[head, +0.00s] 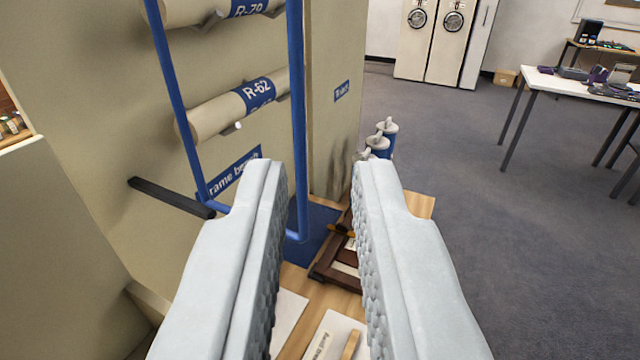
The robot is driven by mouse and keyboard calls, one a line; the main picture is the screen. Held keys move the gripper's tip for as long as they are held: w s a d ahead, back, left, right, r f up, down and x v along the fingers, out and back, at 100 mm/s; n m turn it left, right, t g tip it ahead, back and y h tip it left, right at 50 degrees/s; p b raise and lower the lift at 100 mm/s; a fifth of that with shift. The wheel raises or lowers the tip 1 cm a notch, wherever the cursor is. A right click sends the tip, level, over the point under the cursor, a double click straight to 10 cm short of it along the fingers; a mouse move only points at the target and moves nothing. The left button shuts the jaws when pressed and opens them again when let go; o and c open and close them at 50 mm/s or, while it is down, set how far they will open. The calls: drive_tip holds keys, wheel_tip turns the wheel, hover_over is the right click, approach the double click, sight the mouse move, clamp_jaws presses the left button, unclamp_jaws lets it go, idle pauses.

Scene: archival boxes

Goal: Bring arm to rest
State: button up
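My gripper (318,190) fills the lower middle of the head view. Its two pale grey fingers with ribbed inner faces stand wide apart, and nothing is between them. Through the gap I see a wooden bench top (322,302) below, with a dark brown frame (330,268) and a white labelled card (335,335) on it. The fingers hide parts of the bench.
A blue rack frame (298,120) holds rolls, among them R-62 (225,110), close on the left. A dark bar (170,197) juts out there. Grey floor (455,150) lies open to the right. A white table (570,85) and pale cabinets (445,45) stand farther back.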

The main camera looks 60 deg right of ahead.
drive_tip(key=s+d+f+n+t+y, duration=0.1)
drive_tip(key=s+d+f+n+y, duration=0.25)
drive_tip(key=d, duration=0.65)
drive_tip(key=s+d+f+n+y, duration=0.3)
drive_tip(key=d+f+n+y, duration=0.2)
drive_tip(key=d, duration=0.4)
drive_tip(key=s+d+f+n+t+y, duration=0.1)
drive_tip(key=s+d+f+t+y, duration=0.1)
drive_tip(key=s, duration=0.5)
drive_tip(key=s+d+f+n+t+y, duration=0.1)
drive_tip(key=s+d+f+t+y, duration=0.1)
drive_tip(key=s, duration=0.6)
drive_tip(key=s+d+f+n+t+y, duration=0.1)
drive_tip(key=s+d+f+t+y, duration=0.2)
drive_tip(key=s+d+f, duration=0.2)
drive_tip(key=s, duration=0.3)
drive_tip(key=shift+d+f, duration=0.15)
drive_tip(key=shift+d, duration=0.1)
drive_tip(key=shift+o, duration=0.4)
drive_tip(key=shift+w+n, duration=0.1)
drive_tip(key=shift+n, duration=0.15)
